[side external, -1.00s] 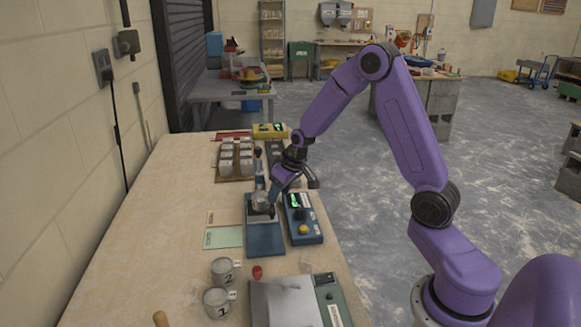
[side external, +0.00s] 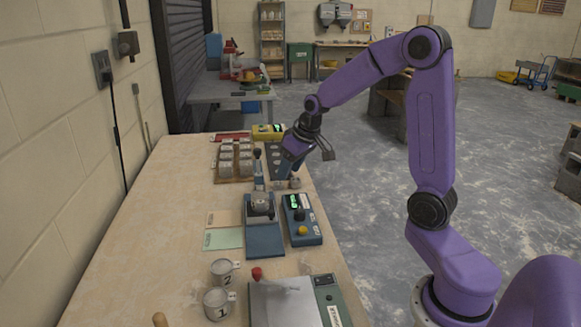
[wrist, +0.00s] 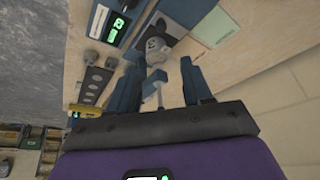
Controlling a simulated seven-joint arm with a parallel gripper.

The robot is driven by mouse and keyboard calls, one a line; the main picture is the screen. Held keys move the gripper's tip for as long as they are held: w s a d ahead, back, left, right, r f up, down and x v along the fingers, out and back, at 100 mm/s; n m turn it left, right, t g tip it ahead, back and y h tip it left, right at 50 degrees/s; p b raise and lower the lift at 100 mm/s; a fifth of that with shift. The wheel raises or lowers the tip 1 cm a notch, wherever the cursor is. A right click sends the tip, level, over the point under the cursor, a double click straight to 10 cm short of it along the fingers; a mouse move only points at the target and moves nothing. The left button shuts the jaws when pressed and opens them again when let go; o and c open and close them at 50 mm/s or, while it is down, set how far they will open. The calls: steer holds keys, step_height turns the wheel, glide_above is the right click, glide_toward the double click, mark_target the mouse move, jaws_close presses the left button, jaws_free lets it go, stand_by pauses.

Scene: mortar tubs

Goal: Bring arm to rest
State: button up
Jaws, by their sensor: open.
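My gripper (side external: 284,181) is open and empty, over the right edge of the bench behind the blue test stand. In the wrist view its two blue fingers (wrist: 162,92) are spread apart. The blue stand (side external: 265,240) carries a round grey piece (side external: 262,204), clear of my fingers. The stand's upright post stands left of my gripper in the side view. My arm is bent, its elbow high on the right. No rest mark or cradle is visible.
A blue control box (side external: 303,222) with a green display stands right of the stand. A tray of grey cubes (side external: 235,160) lies farther back. Open floor is on the right.

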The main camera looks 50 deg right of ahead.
steer(key=shift+a, duration=0.1)
steer(key=s+a+n+g+y, duration=0.15)
steer(key=s+a+n, duration=0.45)
steer(key=s+a, duration=0.75)
steer(key=s+a+n+g, duration=0.1)
steer(key=s+n, duration=0.2)
steer(key=s, duration=0.5)
steer(key=s+a+n+g+h, duration=0.1)
steer(key=s+a+n+g, duration=0.1)
steer(key=s, duration=0.7)
steer(key=shift+a+f+n, duration=0.15)
steer(key=shift+a+n, duration=0.05)
steer(key=shift+n, duration=0.6)
